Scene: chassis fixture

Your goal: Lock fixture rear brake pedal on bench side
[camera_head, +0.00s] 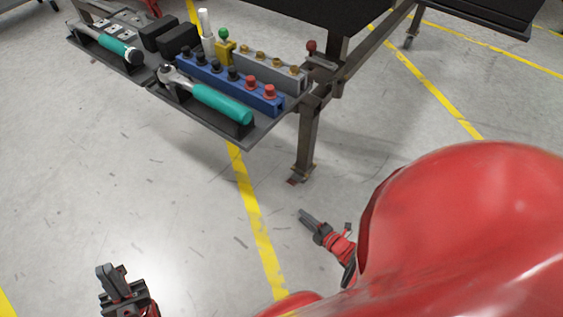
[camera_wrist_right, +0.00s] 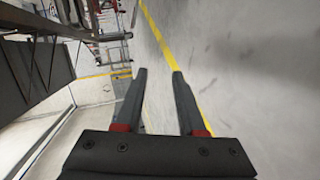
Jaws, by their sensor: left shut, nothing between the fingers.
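The near bench leg and frame (camera_head: 309,135) stand at the upper middle of the head view. A small dark red knob on a short stem (camera_head: 311,47) sits at the bench's near corner. I cannot make out a brake pedal or tell what that knob belongs to. My left gripper (camera_head: 110,270) is shut and empty, low at the left of the head view, over bare floor. My right gripper (camera_head: 306,215) is below and right of the bench leg, apart from it. In the right wrist view (camera_wrist_right: 158,73) its fingers are apart with nothing between them.
A dark tool shelf (camera_head: 205,125) juts from the bench. It holds teal-handled ratchets (camera_head: 222,103), a blue rack of black and red knobs (camera_head: 228,82) and a grey rack (camera_head: 262,70). Open floor with yellow lines (camera_head: 250,200) lies around. Dark metal framing (camera_wrist_right: 35,70) fills the right wrist view's left.

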